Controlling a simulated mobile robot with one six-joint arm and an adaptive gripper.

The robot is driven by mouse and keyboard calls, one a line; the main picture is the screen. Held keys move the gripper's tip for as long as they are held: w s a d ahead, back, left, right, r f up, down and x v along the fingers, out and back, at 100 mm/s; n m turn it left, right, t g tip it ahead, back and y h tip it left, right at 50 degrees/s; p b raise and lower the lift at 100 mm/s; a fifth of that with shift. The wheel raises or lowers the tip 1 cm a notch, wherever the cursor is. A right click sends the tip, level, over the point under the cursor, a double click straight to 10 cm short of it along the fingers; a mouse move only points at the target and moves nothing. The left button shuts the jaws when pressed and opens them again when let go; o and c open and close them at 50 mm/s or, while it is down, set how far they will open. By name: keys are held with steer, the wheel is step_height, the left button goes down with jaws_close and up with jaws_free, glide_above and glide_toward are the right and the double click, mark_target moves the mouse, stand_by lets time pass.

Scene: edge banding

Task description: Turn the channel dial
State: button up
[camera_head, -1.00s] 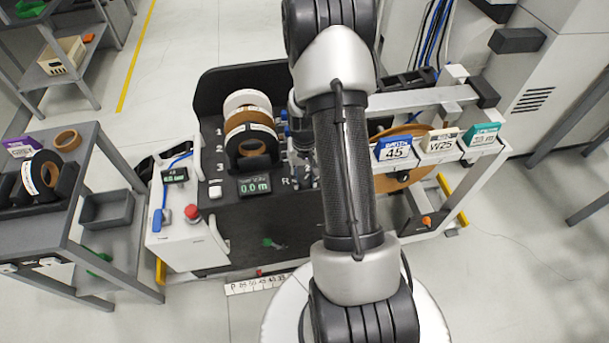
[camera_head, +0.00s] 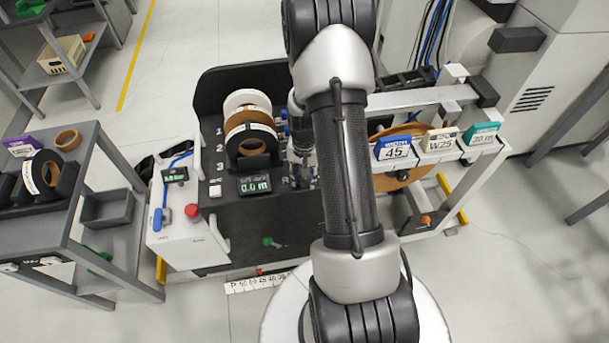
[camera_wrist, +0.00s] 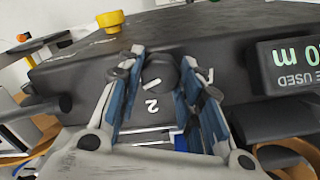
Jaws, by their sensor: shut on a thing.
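The channel dial (camera_wrist: 156,78) is a dark round knob with a white pointer line, seen in the wrist view. A white numeral 2 (camera_wrist: 151,105) is printed on the panel beside it, and another mark, partly hidden, lies to its right. My gripper (camera_wrist: 162,62) has its blue-padded fingers on both sides of the dial and is shut on it. In the head view my gripper (camera_head: 302,168) is over the black panel, partly behind my forearm, and hides the dial.
A display reading 0.0 m (camera_head: 255,186) is left of my gripper. Tape rolls (camera_head: 250,138) stand behind it. A red button (camera_head: 192,211) is on the white box at left. Label cards (camera_head: 397,150) are to the right.

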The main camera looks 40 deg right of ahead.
steer(key=o, duration=1.1)
step_height(320, 180, up, 12)
stand_by(0.4)
